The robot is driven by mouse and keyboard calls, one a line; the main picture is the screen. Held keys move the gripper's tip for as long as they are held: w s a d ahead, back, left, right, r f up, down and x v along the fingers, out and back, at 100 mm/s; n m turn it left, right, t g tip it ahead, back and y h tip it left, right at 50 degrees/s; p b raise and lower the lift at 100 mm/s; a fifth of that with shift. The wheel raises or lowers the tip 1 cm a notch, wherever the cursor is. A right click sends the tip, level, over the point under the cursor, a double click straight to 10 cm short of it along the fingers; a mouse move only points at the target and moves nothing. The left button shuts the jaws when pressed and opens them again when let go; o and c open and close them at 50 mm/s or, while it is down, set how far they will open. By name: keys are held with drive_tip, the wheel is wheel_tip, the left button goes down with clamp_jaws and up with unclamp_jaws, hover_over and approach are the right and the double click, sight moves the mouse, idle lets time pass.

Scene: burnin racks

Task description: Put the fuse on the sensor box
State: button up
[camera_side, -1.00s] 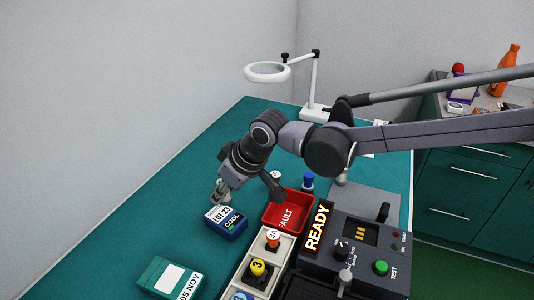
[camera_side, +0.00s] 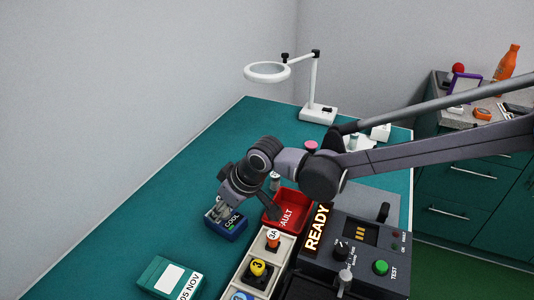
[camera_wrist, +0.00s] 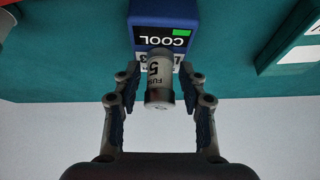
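A pale grey cylindrical fuse (camera_wrist: 160,80) marked "FUSE 5" is between the fingers of my gripper (camera_wrist: 160,70) in the wrist view. A gap shows on both sides of it, so the fingers are open around it. Beyond its far end is a blue box (camera_wrist: 137,20) with a "COOL" label, partly covered by the fuse. In the side view my gripper (camera_side: 220,210) is low over this blue box (camera_side: 230,231) and hides part of its top. The fuse cannot be made out there. Whether the fuse rests on the box I cannot tell.
A red "FAULT" bin (camera_side: 275,222) is close right of the gripper. A strip of numbered parts (camera_side: 287,247) and a "READY" test panel (camera_side: 362,262) stand further right. A teal box (camera_side: 157,273) is in front. A magnifier lamp (camera_side: 318,114) stands behind. The bench left is clear.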

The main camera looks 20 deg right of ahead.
drive_tip(key=shift+r, duration=0.15)
drive_tip(key=v, duration=1.2)
drive_tip(key=s+d+r+m+t+h, duration=0.1)
drive_tip(key=s+d+m, duration=0.1)
drive_tip(key=d, duration=0.8)
drive_tip(key=s+d+r+m, duration=0.1)
drive_tip(key=s+d+r, duration=0.1)
drive_tip(key=d, duration=0.7)
drive_tip(key=s+d+f+m+h, duration=0.1)
drive_tip(key=s+d+f+m, duration=0.1)
drive_tip(key=s+d, duration=0.3)
drive_tip(key=s+d+f+m+t+h, duration=0.1)
drive_tip(key=s+d+f, duration=0.3)
drive_tip(key=d, duration=0.7)
drive_tip(key=shift+s+d+m+h, duration=0.3)
drive_tip(key=shift+s+m, duration=0.4)
drive_tip(key=shift+s, duration=0.5)
